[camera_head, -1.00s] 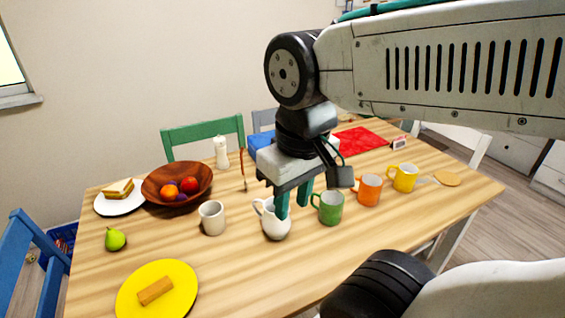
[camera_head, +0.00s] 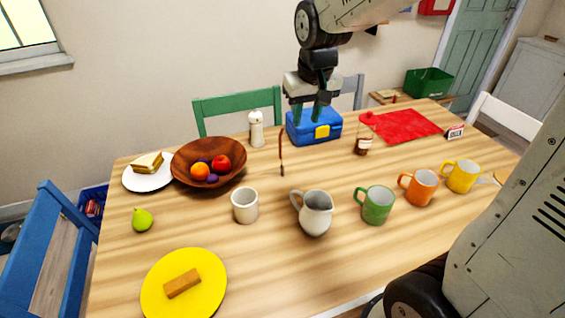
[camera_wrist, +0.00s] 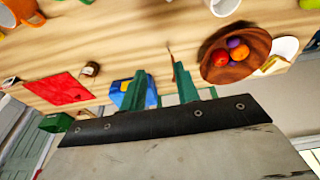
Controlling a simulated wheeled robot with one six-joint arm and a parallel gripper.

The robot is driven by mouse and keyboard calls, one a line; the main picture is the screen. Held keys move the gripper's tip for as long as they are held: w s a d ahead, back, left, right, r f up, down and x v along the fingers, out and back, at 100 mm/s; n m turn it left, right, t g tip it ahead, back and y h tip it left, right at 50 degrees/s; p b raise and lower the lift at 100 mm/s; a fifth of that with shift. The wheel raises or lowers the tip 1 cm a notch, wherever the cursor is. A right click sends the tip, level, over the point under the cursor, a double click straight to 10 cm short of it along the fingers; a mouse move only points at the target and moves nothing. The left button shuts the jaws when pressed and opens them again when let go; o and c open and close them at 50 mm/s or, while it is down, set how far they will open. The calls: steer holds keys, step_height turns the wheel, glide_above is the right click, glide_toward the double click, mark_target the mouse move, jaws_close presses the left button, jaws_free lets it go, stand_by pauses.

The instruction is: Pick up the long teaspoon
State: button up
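The long teaspoon (camera_head: 281,158) appears as a thin brown piece on the table, between the wooden bowl and the blue lunch box. In the wrist view a thin brown piece (camera_wrist: 169,49) shows just beyond the fingers, partly hidden by one of them. My gripper (camera_head: 308,112) is open and empty, with its green fingers apart. In the head view it appears in front of the blue lunch box, to the right of the teaspoon. The fingers also show in the wrist view (camera_wrist: 160,70), with nothing between them.
The blue lunch box (camera_head: 322,134), a brown bottle (camera_head: 363,143), a pepper mill (camera_head: 256,130) and a fruit bowl (camera_head: 208,176) surround the teaspoon. A white cup (camera_head: 245,208), white jug (camera_head: 316,216) and several mugs stand nearer. Bare tabletop lies around the teaspoon.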

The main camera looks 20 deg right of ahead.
glide_above(281, 133)
steer(key=s, duration=0.1)
steer(key=f, duration=0.8)
steer(key=shift+s+f, duration=0.1)
steer(key=shift+s, duration=0.1)
steer(key=x, duration=0.8)
steer(key=shift+w+t, duration=0.2)
steer(key=shift+t, duration=0.1)
jaws_close()
